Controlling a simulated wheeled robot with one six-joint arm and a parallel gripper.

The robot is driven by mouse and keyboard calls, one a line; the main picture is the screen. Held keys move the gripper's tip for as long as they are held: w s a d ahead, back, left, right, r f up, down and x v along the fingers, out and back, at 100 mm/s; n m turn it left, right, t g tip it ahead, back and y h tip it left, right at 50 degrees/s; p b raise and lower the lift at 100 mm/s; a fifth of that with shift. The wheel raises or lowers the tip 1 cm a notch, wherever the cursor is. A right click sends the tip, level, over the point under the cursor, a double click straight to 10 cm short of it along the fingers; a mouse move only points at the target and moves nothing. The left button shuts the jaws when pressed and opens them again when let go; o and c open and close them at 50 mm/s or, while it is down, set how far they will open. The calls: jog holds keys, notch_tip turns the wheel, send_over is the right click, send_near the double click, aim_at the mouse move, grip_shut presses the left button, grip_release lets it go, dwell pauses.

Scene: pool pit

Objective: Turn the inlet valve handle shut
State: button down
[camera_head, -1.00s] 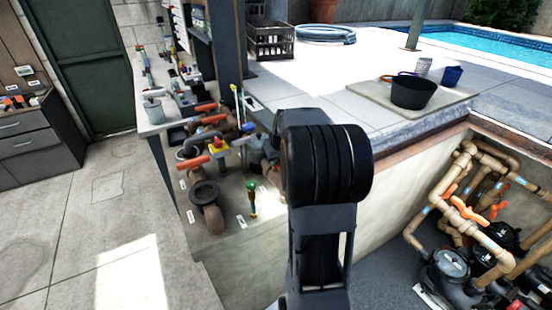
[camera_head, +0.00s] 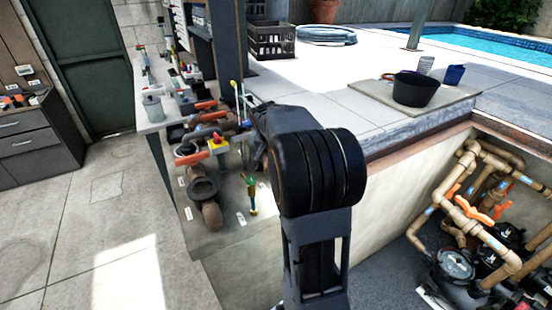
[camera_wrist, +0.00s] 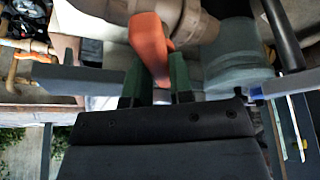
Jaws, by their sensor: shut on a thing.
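In the wrist view an orange valve handle (camera_wrist: 148,42) reaches down from a tan pipe fitting (camera_wrist: 188,20) between my gripper's two green fingers. My gripper (camera_wrist: 157,88) is shut on this handle, near its lower end. I cannot tell from a label whether it is the inlet valve. In the head view my gripper is hidden behind my own arm, which reaches toward the bench with pipes. Orange handles (camera_head: 206,105) show on the pipework there, left of my arm.
A grey pipe cylinder (camera_wrist: 232,55) is close to the right of the held handle. A black flange (camera_head: 203,188) and a small green-topped valve (camera_head: 251,182) sit at the bench's front. On the right, the pit holds tan pipes (camera_head: 415,232) and pumps. Open floor (camera_head: 100,210) lies left.

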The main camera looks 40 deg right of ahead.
jog(key=m+g+b, duration=0.1)
jog(key=m, duration=0.2)
jog(key=shift+w+f+m+b, duration=0.1)
jog(key=shift+m+b, duration=0.2)
jog(key=shift+m+g+h+b, duration=0.3)
jog(key=shift+m+g, duration=0.6)
jog(key=shift+m, duration=1.3)
jog(key=c, duration=1)
grip_release()
jog(key=v, duration=1.4)
jog(key=shift+w+p, duration=0.2)
jog(key=shift+p, duration=0.25)
jog(key=shift+d, duration=0.1)
